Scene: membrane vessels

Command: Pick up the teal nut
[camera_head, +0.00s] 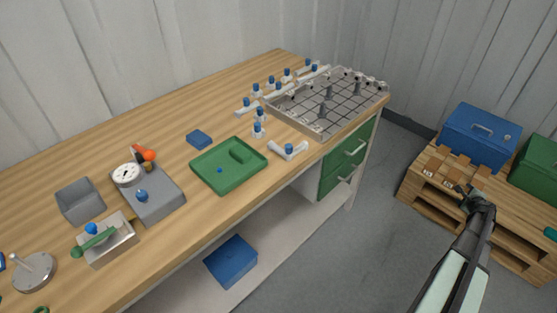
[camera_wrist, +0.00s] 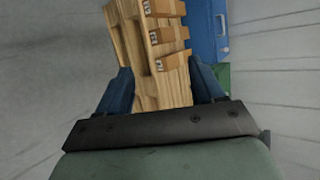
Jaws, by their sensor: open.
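I cannot make out a teal nut for certain in either view. A small teal piece (camera_head: 551,233) is cut off by the right edge of the head view, by the wooden pallet; its shape is too cropped to name. My gripper (camera_head: 466,192) is over the pallet (camera_head: 497,225) at the right. In the wrist view my gripper (camera_wrist: 163,88) is open, with its two dark blue fingers apart and the pallet's wood between and beyond them. Nothing is held.
Brown labelled blocks (camera_wrist: 167,37) sit along the pallet. A blue case (camera_head: 480,136) and a green case (camera_head: 538,165) stand on it. The workbench (camera_head: 120,140) at left carries a green tray (camera_head: 228,182), a metal grid frame (camera_head: 310,123) and fittings. Grey floor is clear between.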

